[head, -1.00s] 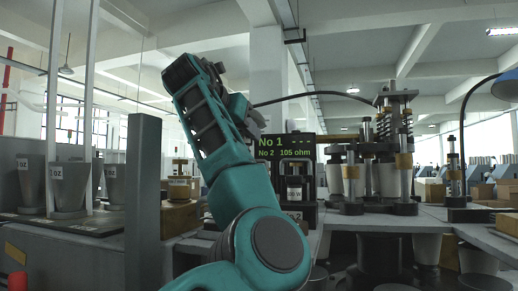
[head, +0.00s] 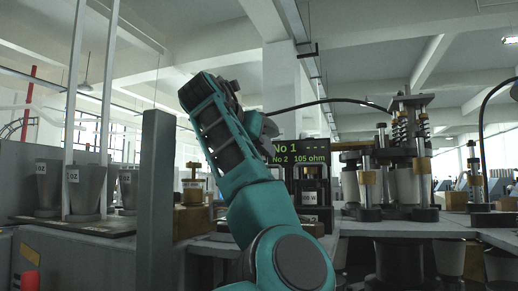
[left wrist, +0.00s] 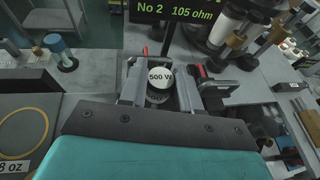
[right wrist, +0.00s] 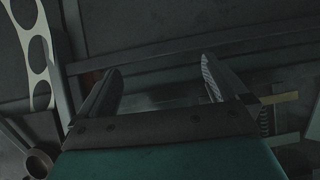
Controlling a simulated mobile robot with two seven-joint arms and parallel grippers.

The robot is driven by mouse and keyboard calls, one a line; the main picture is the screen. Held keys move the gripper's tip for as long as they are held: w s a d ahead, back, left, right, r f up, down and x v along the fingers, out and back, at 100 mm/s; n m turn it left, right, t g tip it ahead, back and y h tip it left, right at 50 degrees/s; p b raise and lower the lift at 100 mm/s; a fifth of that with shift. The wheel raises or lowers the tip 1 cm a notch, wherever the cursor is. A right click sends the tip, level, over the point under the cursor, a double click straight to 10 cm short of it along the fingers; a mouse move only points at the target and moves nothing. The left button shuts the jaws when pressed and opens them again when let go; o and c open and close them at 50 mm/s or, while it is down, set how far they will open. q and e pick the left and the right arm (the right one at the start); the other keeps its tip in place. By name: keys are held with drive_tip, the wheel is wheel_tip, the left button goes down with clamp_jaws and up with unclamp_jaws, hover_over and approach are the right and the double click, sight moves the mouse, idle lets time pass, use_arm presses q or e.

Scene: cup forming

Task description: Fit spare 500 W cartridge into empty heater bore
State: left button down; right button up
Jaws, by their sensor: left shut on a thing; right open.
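My left gripper (left wrist: 161,88) is shut on a cartridge whose pale round end (left wrist: 160,76) reads 500 W in the left wrist view. Its lower part is hidden between the fingers. In the head view my left gripper (head: 262,125) is raised beside a dark display unit (head: 300,152) reading No 1 with dashes and No 2 105 ohm. A white W-marked label (head: 310,195) sits below the display. My right gripper (right wrist: 157,85) is open and empty in the right wrist view, over dark surfaces. I cannot pick out the empty heater bore in any view.
A press with columns and a spring (head: 409,150) stands on the right bench. In the left wrist view, a grey bench top (left wrist: 85,75) with a blue-capped part (left wrist: 57,46) lies left of the gripper.

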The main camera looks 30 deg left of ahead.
use_arm(q)
wheel_tip(320, 180, down, 3)
drive_tip(key=shift+b, duration=1.05)
drive_tip(key=shift+f, duration=0.25)
drive_tip(key=shift+b, duration=0.35)
drive_tip(key=shift+f+b, duration=2.4)
drive_tip(key=shift+f, duration=0.25)
drive_tip(key=c, duration=0.7)
unclamp_jaws()
drive_tip(key=shift+c, duration=0.2)
